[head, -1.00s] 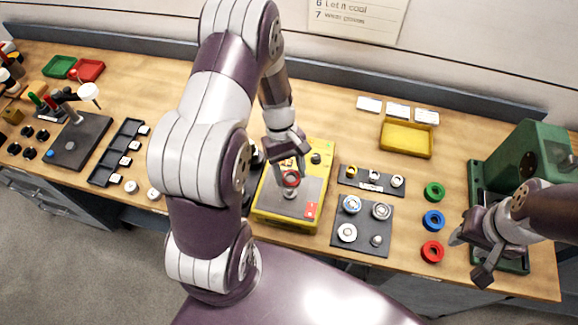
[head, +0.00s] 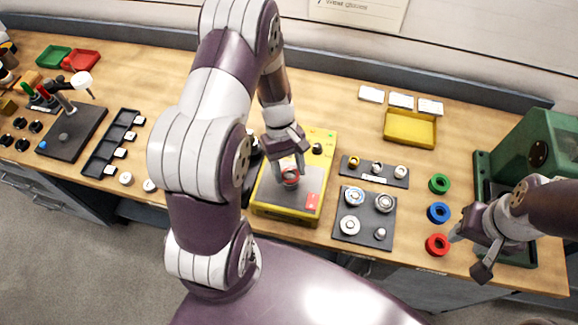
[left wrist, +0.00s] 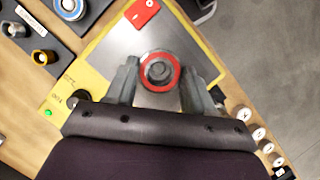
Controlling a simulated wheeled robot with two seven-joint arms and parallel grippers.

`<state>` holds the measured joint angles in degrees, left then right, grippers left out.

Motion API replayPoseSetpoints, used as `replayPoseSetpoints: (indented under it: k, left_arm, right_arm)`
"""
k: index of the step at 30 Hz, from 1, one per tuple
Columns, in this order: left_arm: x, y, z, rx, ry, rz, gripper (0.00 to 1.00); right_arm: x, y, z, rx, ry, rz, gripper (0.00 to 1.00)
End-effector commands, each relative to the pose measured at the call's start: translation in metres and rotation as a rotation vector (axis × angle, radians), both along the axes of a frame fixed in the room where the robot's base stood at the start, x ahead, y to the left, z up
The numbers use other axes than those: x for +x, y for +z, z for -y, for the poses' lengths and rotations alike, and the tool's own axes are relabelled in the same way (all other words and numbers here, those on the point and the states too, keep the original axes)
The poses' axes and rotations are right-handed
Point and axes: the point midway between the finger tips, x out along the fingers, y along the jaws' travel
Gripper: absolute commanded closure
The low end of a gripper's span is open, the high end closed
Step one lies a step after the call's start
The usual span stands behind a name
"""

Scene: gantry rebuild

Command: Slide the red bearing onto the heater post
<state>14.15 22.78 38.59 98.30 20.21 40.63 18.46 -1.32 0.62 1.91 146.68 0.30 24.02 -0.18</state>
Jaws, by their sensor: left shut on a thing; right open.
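My left gripper (head: 288,173) is shut on the red bearing (head: 291,182) over the grey plate of the yellow heater (head: 320,150). In the left wrist view the red bearing (left wrist: 176,76) sits between the two fingertips (left wrist: 160,84). The round grey top of the heater post (left wrist: 158,70) shows inside the red ring, so the bearing looks to be around or directly over the post. How far down it sits cannot be told. My right gripper (head: 468,252) is open and empty near the red ring at the right.
Green (head: 439,184), blue (head: 438,213) and red (head: 437,245) rings lie in a column on the table. A dark plate (head: 365,238) with bearings is right of the heater. A green press (head: 535,150) stands far right, a yellow tray (head: 410,128) at the back.

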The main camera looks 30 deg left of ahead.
Motion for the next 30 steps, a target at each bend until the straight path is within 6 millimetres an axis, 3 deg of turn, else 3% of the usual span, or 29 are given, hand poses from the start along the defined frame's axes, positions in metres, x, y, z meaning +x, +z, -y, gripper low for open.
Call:
replayPoseSetpoints:
  k: [15, 28, 29, 30]
  left_arm:
    - [0.000, -0.022, 0.000, 0.000, 0.000, 0.000, 0.81]
    - [0.000, -0.025, 0.000, 0.000, 0.000, 0.000, 0.81]
    - [0.000, -0.025, 0.000, 0.000, 0.000, 0.000, 0.37]
    - [0.000, -0.025, 0.000, 0.000, 0.000, 0.000, 0.24]
  right_arm:
    - [0.000, -0.017, 0.000, 0.000, 0.000, 0.000, 0.57]
    - [0.000, -0.019, 0.000, 0.000, 0.000, 0.000, 0.57]
    - [0.000, -0.019, 0.000, 0.000, 0.000, 0.000, 0.57]
    - [0.000, -0.019, 0.000, 0.000, 0.000, 0.000, 0.57]
